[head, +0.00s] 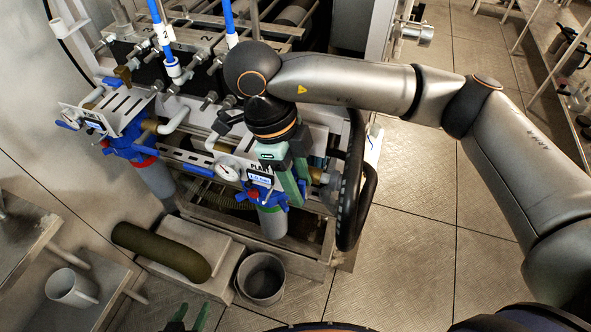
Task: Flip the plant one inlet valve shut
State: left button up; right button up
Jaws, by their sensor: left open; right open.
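A filter housing with a blue head and grey bowl (273,222) hangs at the front of the watermaker frame. A label reading PLANT (261,168) sits above it, its number covered or too small to read. My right gripper (284,198) is open, pointing down over this housing, and covers much of its valve area. I cannot tell whether it touches a handle. My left gripper (189,317) is open and empty at the bottom edge, away from the plant.
A pressure gauge (227,173) sits just left of my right gripper. Black hoses (352,185) stand on its right. A grey bucket (262,278), a dark green cylinder (160,251) and a white mug (72,288) are lower left. The floor at right is clear.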

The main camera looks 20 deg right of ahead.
jog(key=v, duration=1.2)
jog(key=shift+r, duration=0.25)
jog(key=shift+s, duration=0.1)
